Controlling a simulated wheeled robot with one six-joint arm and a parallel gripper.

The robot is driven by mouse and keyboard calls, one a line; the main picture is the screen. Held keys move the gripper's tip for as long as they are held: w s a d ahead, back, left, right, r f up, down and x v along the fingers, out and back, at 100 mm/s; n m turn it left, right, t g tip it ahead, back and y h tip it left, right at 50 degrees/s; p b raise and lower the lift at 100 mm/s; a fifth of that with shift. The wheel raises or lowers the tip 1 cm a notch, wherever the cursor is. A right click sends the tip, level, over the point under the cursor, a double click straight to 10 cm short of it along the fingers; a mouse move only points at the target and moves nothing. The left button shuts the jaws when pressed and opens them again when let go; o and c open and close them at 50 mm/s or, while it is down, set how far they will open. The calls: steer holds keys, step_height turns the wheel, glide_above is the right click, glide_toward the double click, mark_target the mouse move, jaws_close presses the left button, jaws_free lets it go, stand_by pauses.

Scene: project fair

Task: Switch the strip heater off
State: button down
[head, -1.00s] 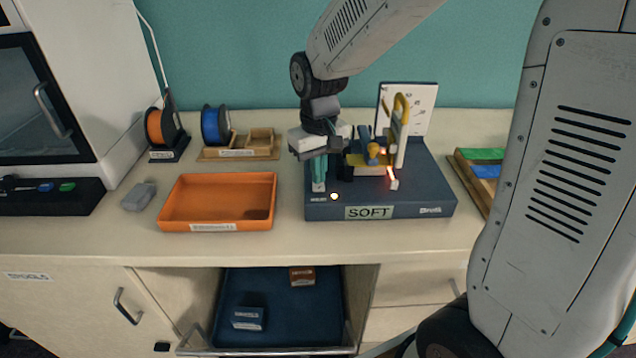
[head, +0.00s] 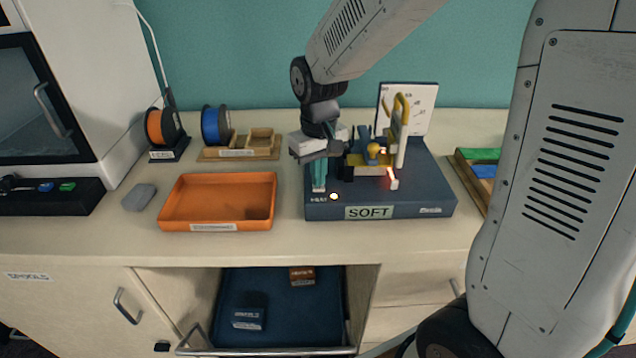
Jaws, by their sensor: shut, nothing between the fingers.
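The strip heater (head: 428,197) is a dark blue box on the bench with a label reading SOFT on its front. A short bar (head: 392,179) on its top glows red, and a small light (head: 334,197) at its front left edge is lit. My gripper (head: 319,186) is shut and empty, pointing down at the heater's front left corner, beside the small light. The fingertips are at or just above the top there; I cannot tell if they touch. The heater's switch is not visible; the fingers may hide it.
Two filament spools, orange (head: 160,127) and blue (head: 215,125), stand behind. A wooden tray (head: 468,180) is close on the right. An open drawer (head: 282,334) with two small boxes juts out below.

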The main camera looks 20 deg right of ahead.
steer(key=shift+f, duration=0.55)
steer(key=shift+r, duration=3.5)
steer(key=s+d+r, duration=0.1)
steer(key=s+r, duration=0.1)
steer(key=s, duration=0.9)
steer(key=s+d+r+m+t, duration=0.1)
steer(key=s+d+r, duration=0.1)
steer(key=s, duration=1)
steer(key=shift+r, duration=0.75)
stand_by(0.9)
